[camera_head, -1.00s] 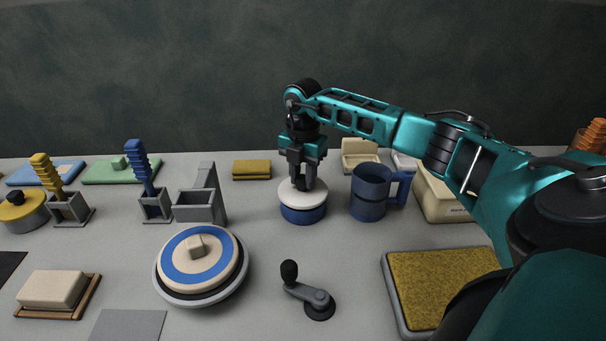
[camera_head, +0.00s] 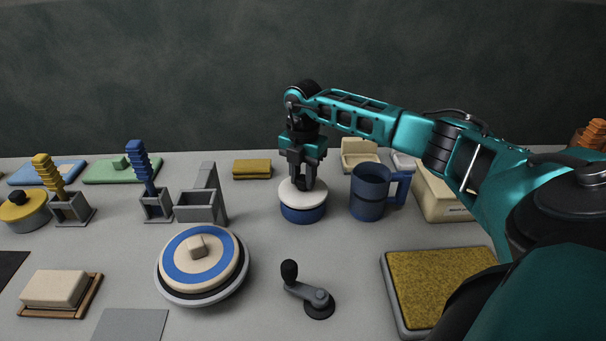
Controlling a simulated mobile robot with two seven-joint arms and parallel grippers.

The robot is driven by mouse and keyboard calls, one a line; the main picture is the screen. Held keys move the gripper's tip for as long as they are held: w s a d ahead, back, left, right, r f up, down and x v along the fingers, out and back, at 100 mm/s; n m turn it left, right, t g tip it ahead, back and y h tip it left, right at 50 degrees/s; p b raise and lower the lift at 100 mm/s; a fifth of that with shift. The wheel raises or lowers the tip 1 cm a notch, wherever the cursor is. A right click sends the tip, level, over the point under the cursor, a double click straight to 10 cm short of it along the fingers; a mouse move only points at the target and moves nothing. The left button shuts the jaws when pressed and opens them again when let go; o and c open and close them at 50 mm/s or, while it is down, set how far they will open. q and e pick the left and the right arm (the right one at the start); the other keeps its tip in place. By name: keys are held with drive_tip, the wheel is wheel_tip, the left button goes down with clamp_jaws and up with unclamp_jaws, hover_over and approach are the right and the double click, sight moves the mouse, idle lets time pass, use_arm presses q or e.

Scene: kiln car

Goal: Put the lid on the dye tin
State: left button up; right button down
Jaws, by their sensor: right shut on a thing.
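The dye tin (camera_head: 303,213) is a short blue round tin standing on the grey table near the middle. A white round lid (camera_head: 291,194) sits on top of it and looks level; I cannot tell whether it is fully seated. My right gripper (camera_head: 303,184) points straight down and is shut on the lid's dark knob, which its fingers partly hide. My left gripper is not in view.
A blue mug (camera_head: 368,194) stands close right of the tin. A grey holder (camera_head: 198,210) and a round blue-ringed piece (camera_head: 207,262) are to the left. A crank (camera_head: 315,300) is in front. A yellow sponge (camera_head: 252,169) lies behind.

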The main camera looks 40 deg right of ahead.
drive_tip(key=shift+f+b, duration=0.3)
drive_tip(key=shift+f, duration=0.3)
drive_tip(key=c, duration=0.7)
unclamp_jaws()
drive_tip(key=shift+c, duration=0.2)
drive_tip(key=shift+r, duration=0.1)
drive_tip(key=shift+r+p, duration=1.3)
drive_tip(key=shift+r, duration=2.65)
